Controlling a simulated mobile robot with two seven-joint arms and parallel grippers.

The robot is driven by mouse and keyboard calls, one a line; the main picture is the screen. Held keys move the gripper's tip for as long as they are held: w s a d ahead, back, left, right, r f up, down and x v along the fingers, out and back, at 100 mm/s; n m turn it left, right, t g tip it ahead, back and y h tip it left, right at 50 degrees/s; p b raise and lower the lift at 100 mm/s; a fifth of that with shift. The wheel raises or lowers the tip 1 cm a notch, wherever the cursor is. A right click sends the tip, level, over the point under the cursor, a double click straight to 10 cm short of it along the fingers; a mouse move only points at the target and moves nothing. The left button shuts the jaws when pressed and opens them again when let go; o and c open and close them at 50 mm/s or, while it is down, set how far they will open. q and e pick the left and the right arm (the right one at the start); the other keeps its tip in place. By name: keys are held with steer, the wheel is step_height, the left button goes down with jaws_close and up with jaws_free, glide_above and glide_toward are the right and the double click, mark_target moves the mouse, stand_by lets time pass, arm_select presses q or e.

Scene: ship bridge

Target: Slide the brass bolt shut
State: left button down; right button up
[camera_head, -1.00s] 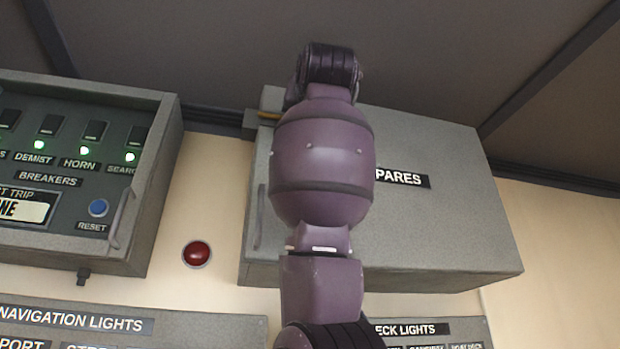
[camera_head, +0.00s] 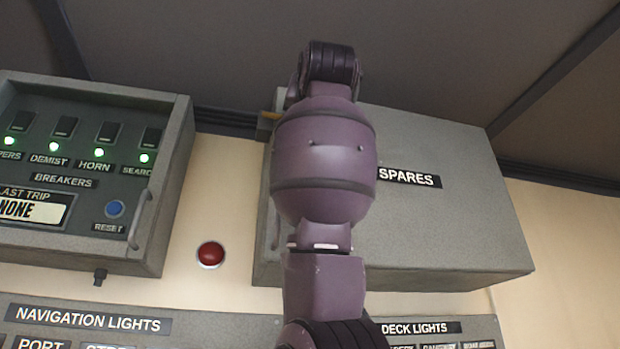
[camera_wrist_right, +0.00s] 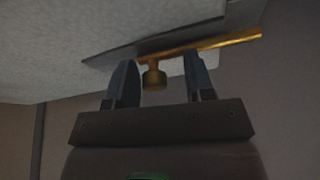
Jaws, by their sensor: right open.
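The brass bolt (camera_wrist_right: 215,42) shows in the right wrist view as a rod running along the grey cabinet's edge, with a round knob (camera_wrist_right: 154,78) hanging from it. My right gripper (camera_wrist_right: 160,78) is open, with the knob between its two fingers, nearer the left one. I cannot tell whether a finger touches it. In the head view a small brass end (camera_head: 271,115) shows at the upper left of the SPARES cabinet (camera_head: 460,230). My right arm hides the rest of the bolt and the gripper there. My left gripper is not in view.
A breaker box (camera_head: 165,190) with green lights and a handle is at the left. A red button (camera_head: 211,254) is on the wall between it and the cabinet. Label panels (camera_head: 215,328) run below. The ceiling is close above the cabinet.

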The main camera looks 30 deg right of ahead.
steer(key=shift+s+d, duration=0.1)
steer(key=b+v, duration=0.3)
steer(key=v, duration=0.7)
steer(key=shift+s+a+f+b, duration=0.2)
steer(key=shift+s+b, duration=0.05)
steer(key=shift+b, duration=0.1)
